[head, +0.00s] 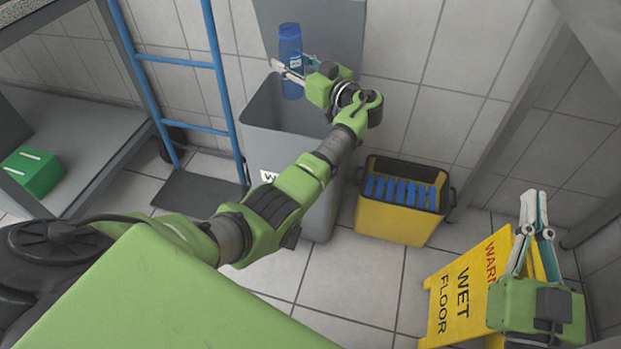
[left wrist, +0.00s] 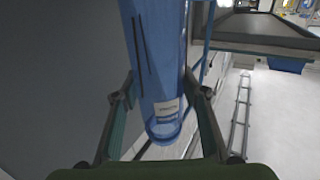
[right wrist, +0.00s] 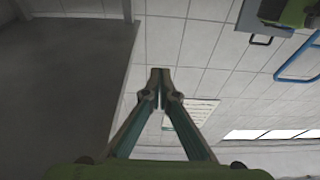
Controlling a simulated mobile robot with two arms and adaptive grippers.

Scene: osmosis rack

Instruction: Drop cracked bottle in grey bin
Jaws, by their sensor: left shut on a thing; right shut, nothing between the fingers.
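A blue bottle (head: 290,50) stands upright in my left gripper (head: 293,72), which is shut on it above the open grey bin (head: 262,110). In the left wrist view the bottle (left wrist: 158,60) sits between the two fingers of my left gripper (left wrist: 160,95), with dark crack-like lines on its side and a small white label. The bin's lid is raised against the wall behind the bottle. My right gripper (head: 534,200) is shut and empty at the right; its fingertips meet in the right wrist view (right wrist: 160,75).
A yellow crate (head: 390,222) holding several blue items stands right of the bin. A yellow wet floor sign (head: 455,295) is near my right gripper. A blue ladder (head: 180,62) stands left of the bin. A green box (head: 35,172) rests on the left shelf.

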